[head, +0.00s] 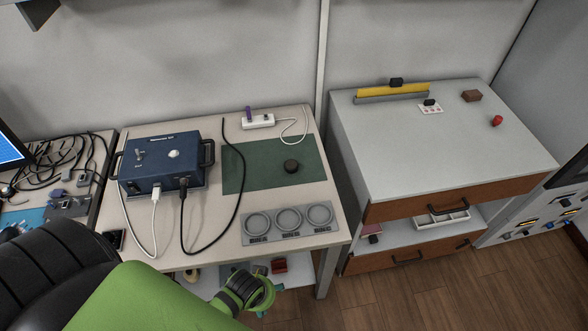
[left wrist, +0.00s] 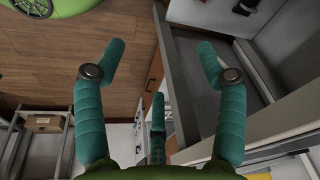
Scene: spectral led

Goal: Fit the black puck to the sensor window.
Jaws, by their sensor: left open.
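The black puck (head: 291,166) lies flat on the dark green mat (head: 262,178) on the light workbench. A blue instrument box (head: 160,175) stands at the bench's left, with a toggle switch and a round white dome (head: 174,153) on top. I cannot tell for sure whether this dome is the sensor window. My left arm comes in at the bottom left of the head view, its wrist (head: 245,288) in front of the bench's front edge, well short of the puck. In the left wrist view my left gripper (left wrist: 160,60) is open and empty, its teal fingers spread above the floor. My right gripper is not in view.
A grey tray (head: 281,236) with three round recesses sits at the bench's front right. Black and white cables run from the box across the bench. A white power strip (head: 257,121) lies behind the mat. A grey drawer cabinet (head: 430,150) stands to the right.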

